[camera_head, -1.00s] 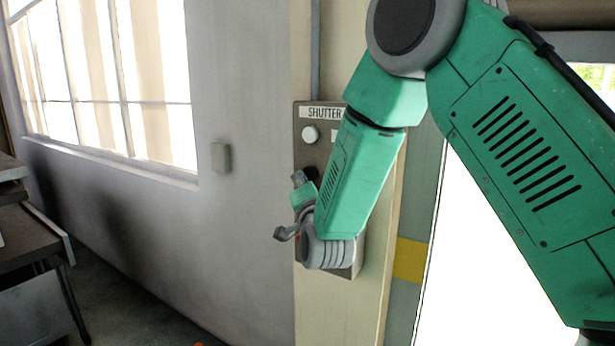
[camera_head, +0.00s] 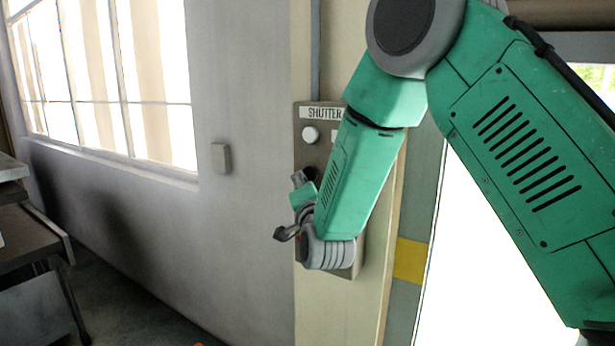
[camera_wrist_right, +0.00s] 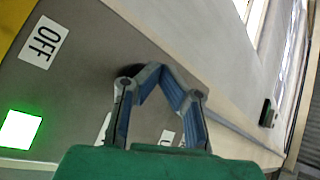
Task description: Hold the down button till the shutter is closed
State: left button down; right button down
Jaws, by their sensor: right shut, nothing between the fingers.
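The shutter control panel (camera_head: 299,155) is a grey-brown box on a cream post, with a SHUTTER label (camera_head: 321,113) and a round white button (camera_head: 310,135) in its upper part. My right gripper (camera_head: 306,186) is at the panel below that button, and my forearm covers much of the box. In the right wrist view the gripper (camera_wrist_right: 157,69) is shut and empty, its fingers angled together against the panel face. A dark round spot (camera_wrist_right: 130,70) shows beside the fingertips; whether they touch a button is not clear. The down button's label is hidden. My left gripper is not in view.
In the right wrist view an OFF label (camera_wrist_right: 45,42) and a lit green square (camera_wrist_right: 20,130) are on the panel. A bright doorway (camera_head: 480,270) is at right. A small wall box (camera_head: 221,158) and a window (camera_head: 100,80) are at left, above a dark table (camera_head: 30,235).

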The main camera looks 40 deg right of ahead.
jog(key=shift+d, duration=0.1)
jog(key=shift+d+r, duration=0.1)
jog(key=shift+d, duration=0.2)
